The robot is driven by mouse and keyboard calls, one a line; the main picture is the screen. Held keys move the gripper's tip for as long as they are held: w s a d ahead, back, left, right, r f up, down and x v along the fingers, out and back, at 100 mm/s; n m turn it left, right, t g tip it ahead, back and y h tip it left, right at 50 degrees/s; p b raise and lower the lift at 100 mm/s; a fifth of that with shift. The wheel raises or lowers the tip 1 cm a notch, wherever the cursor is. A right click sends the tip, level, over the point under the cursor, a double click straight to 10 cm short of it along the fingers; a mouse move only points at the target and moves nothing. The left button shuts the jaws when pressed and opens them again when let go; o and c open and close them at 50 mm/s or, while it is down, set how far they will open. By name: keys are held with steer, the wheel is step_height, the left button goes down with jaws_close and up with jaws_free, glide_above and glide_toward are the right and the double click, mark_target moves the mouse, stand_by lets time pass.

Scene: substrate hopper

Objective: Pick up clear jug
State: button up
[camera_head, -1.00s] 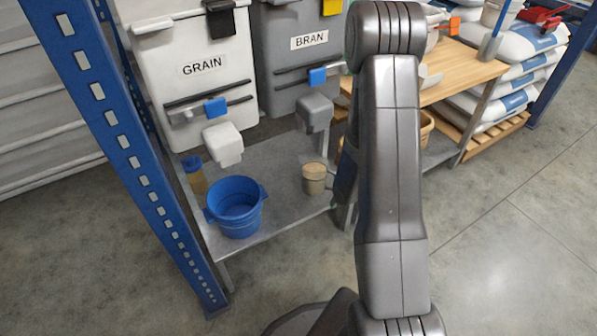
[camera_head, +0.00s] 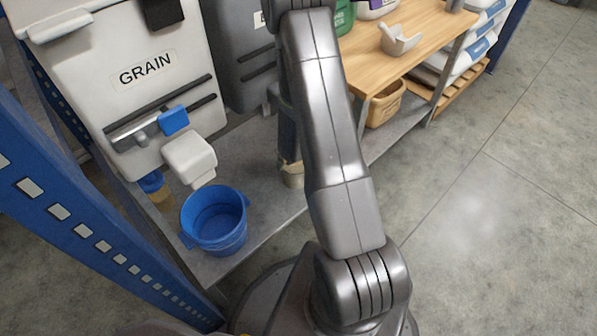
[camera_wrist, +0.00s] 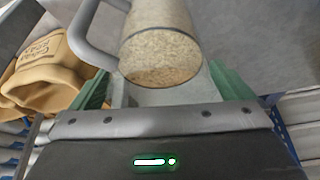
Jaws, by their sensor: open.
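In the wrist view the clear jug (camera_wrist: 160,55), with pale grain inside and a grey handle on its left, sits between the two green fingers of my gripper (camera_wrist: 162,82). The fingers are apart on either side of it, and I cannot tell whether they touch it. The jug's top runs out of the frame. In the head view a small jug with pale content (camera_head: 291,174) stands on the grey shelf, mostly hidden behind my arm. My gripper is hidden there.
A blue bucket (camera_head: 214,222) stands under the white GRAIN hopper (camera_head: 140,100) spout. A blue-capped container (camera_head: 156,189) is behind it. A blue upright (camera_head: 70,225) is at left. A tan bag (camera_wrist: 45,70) lies left of the jug. Open floor (camera_head: 500,240) is at right.

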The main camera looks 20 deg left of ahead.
steer(key=shift+x, duration=1.2)
steer(key=shift+r, duration=0.1)
steer(key=c, duration=1.1)
steer(key=shift+r, duration=0.1)
steer(key=s+d, duration=0.3)
steer(key=d, duration=0.2)
steer(key=s+d+r, duration=0.1)
steer(key=s+d, duration=0.6)
steer(key=d, duration=0.2)
steer(key=shift+s+d+r, duration=0.15)
steer(key=shift+s+d, duration=0.05)
steer(key=shift+d, duration=0.2)
